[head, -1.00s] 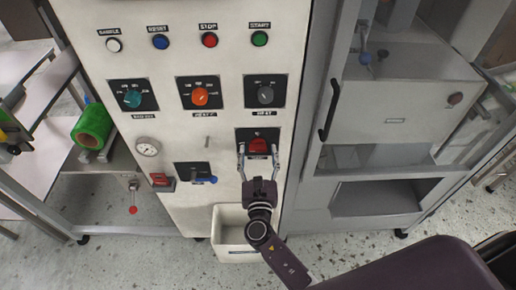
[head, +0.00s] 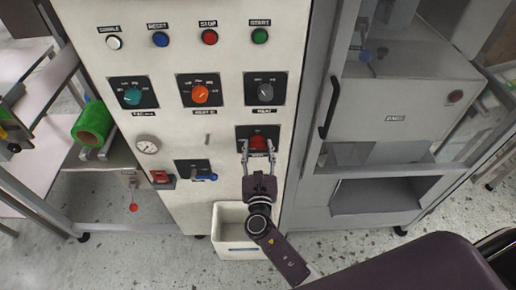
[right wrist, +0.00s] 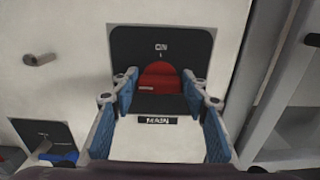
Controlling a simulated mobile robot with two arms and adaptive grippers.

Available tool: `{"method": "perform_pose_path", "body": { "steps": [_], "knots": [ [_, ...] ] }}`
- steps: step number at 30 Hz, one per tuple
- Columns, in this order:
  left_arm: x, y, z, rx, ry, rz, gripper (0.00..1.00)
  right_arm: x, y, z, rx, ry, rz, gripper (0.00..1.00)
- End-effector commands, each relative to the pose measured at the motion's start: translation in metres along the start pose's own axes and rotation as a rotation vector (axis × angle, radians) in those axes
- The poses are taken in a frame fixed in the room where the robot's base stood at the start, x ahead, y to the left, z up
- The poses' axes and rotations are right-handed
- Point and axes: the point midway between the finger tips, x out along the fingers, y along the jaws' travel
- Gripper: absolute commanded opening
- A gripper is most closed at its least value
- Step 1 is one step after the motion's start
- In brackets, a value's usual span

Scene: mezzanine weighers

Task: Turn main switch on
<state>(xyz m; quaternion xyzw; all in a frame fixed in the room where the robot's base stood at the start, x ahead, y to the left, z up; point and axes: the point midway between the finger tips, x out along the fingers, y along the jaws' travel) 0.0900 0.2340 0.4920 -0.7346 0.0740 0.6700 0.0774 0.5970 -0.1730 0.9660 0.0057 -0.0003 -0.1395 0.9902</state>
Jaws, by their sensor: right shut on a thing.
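The main switch is a red knob (head: 258,142) on a black plate, low on the right side of the white panel. In the right wrist view the red knob (right wrist: 160,77) sits below an "ON" mark and above a "MAIN" label (right wrist: 158,120). My right gripper (head: 258,150) reaches up to it from below. In the right wrist view its fingertips (right wrist: 160,84) are on either side of the knob, shut on it. The fingers partly hide the knob's sides. My left gripper is not in view.
Three rotary knobs, including an orange one (head: 200,94), sit above the switch. A blue-handled switch (head: 195,171) and a gauge (head: 147,145) are to its left. A white bin (head: 226,247) stands below. A grey cabinet with a black handle (head: 329,108) adjoins at right.

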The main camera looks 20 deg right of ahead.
Motion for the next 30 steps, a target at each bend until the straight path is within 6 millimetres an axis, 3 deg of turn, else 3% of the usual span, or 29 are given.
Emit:
{"method": "perform_pose_path", "body": {
  "steps": [11,30],
  "knots": [
    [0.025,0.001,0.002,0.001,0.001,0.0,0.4,0.0,-0.001,-0.003,0.192,-0.003,0.001,0.17],
    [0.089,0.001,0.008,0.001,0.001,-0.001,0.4,0.0,-0.005,-0.006,0.795,-0.003,0.001,0.17]
  ]
}}
